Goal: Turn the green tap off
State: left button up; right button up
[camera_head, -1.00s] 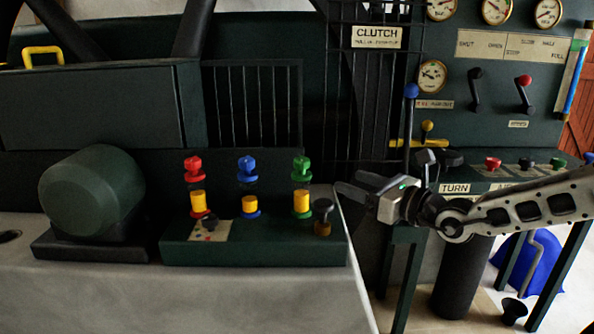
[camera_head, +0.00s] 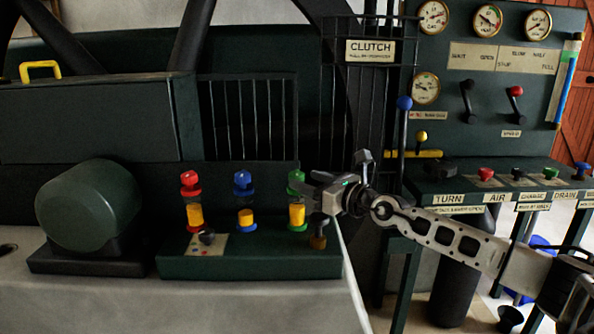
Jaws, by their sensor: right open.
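A fitting with a green tap (camera_head: 296,181) on top, a yellow middle and a green base stands upright at the right of a dark green block. My right gripper (camera_head: 312,184) is open and empty. Its fingers point left and overlap the right side of the green-topped fitting; whether they touch it I cannot tell. Similar fittings with a red top (camera_head: 190,183) and a blue top (camera_head: 243,183) stand to the left. My left gripper is not in view.
A black-topped knob on a brass stem (camera_head: 317,242) stands just below my right gripper. A rounded dark green housing (camera_head: 90,205) is at the left. A console (camera_head: 485,182) at the right carries coloured knobs, one green (camera_head: 551,172). A barred guard (camera_head: 365,100) stands behind.

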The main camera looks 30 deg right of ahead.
aim_at(302, 179)
jog(key=x, duration=0.3)
jog(key=shift+w+b, duration=0.3)
jog(key=shift+w, duration=0.05)
jog(key=shift+w+a, duration=0.2)
jog(key=shift+w, duration=0.15)
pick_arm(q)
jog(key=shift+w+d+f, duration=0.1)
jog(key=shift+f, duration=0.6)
